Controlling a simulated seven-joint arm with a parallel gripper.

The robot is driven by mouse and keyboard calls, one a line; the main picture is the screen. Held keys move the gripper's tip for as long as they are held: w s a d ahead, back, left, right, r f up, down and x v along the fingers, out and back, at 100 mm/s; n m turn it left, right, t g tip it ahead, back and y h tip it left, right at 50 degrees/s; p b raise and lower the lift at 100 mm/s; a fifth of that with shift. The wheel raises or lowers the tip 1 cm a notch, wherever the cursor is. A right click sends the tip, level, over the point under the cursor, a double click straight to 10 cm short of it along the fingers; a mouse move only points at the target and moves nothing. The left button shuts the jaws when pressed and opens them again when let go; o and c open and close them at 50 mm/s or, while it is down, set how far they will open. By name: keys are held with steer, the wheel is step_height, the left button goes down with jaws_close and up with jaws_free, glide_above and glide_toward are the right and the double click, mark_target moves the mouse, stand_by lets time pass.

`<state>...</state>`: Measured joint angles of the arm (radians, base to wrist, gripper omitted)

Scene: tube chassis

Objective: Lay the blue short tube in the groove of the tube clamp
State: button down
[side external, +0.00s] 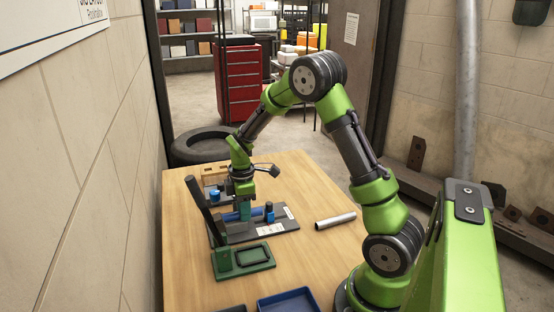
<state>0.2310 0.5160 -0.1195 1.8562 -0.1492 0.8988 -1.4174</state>
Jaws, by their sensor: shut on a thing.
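My gripper (244,209) points down over the dark grey fixture board (240,232) on the table. It appears shut on the blue short tube (229,216), which lies roughly level and crosswise between the fingers, low over the board. The fingers hide the middle of the tube.
A silver tube (335,220) lies on the table right of the board. A green block with a recess (243,260) sits in front. Blue upright pieces (269,211) stand on the board. A blue tray (289,300) is at the near edge. The table's right side is mostly clear.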

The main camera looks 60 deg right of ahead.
steer(key=shift+f, duration=0.4)
steer(key=c, duration=0.9)
jaws_free()
steer(key=shift+c, duration=0.2)
steer(key=shift+o, duration=0.5)
steer(key=shift+r, duration=0.1)
step_height(320, 180, up, 18)
steer(key=shift+f, duration=0.25)
